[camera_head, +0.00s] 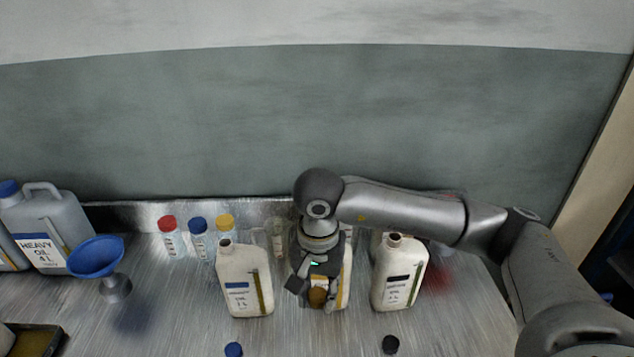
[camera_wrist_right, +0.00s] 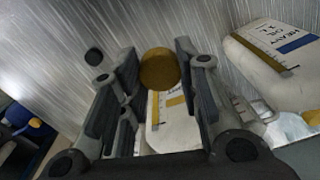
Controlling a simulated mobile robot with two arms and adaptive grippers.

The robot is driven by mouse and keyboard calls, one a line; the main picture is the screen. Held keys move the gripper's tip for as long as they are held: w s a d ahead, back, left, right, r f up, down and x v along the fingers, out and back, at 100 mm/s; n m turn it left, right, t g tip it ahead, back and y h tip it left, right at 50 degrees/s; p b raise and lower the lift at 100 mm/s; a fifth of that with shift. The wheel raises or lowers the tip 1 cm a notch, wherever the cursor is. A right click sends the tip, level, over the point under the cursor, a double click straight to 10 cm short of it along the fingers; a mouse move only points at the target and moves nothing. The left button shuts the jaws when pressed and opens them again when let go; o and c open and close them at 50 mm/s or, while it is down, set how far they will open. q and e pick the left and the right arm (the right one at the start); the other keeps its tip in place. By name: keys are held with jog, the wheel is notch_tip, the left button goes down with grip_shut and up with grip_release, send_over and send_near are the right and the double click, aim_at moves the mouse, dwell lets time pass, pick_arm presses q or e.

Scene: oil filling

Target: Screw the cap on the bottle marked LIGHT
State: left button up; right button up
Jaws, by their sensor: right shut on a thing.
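My right gripper (camera_head: 314,284) points down at the middle bottle and is shut on a yellow-brown cap (camera_head: 318,297). The cap (camera_wrist_right: 160,69) shows between the fingers in the right wrist view. The middle bottle (camera_head: 346,275) is cream with a yellow-orange label strip; my gripper hides its neck and most of its front. The bottle also shows just below the cap in the right wrist view (camera_wrist_right: 153,140). I cannot tell whether the cap touches the bottle's neck. I cannot read the word LIGHT on any bottle. My left gripper is out of view.
Open cream bottles stand left (camera_head: 245,285), with a blue label, and right (camera_head: 396,280), with a black label. A blue cap (camera_head: 233,349) and a black cap (camera_head: 391,344) lie in front. Small jars (camera_head: 199,240), a blue funnel (camera_head: 96,257) and a grey canister (camera_head: 50,225) stand left.

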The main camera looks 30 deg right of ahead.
jog(key=shift+w+d+r+m+p, duration=0.9)
jog(key=shift+w+r+m+p, duration=0.75)
jog(key=shift+m, duration=1.55)
jog(key=shift+w+d+r+m+p, duration=1.05)
jog(key=shift+w+m, duration=1.15)
jog(key=shift+m, duration=1)
jog(key=shift+w+d+r+m+p, duration=0.9)
jog(key=shift+w+m+p, duration=0.9)
jog(key=shift+m, duration=1.4)
jog(key=shift+w+a+f+b, duration=0.15)
jog(key=shift+f+b, duration=0.35)
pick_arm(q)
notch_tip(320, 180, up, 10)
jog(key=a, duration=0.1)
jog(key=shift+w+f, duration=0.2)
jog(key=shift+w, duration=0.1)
pick_arm(e)
jog(key=shift+f, duration=0.15)
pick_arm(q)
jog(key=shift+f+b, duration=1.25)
pick_arm(e)
jog(key=shift+f, duration=1.1)
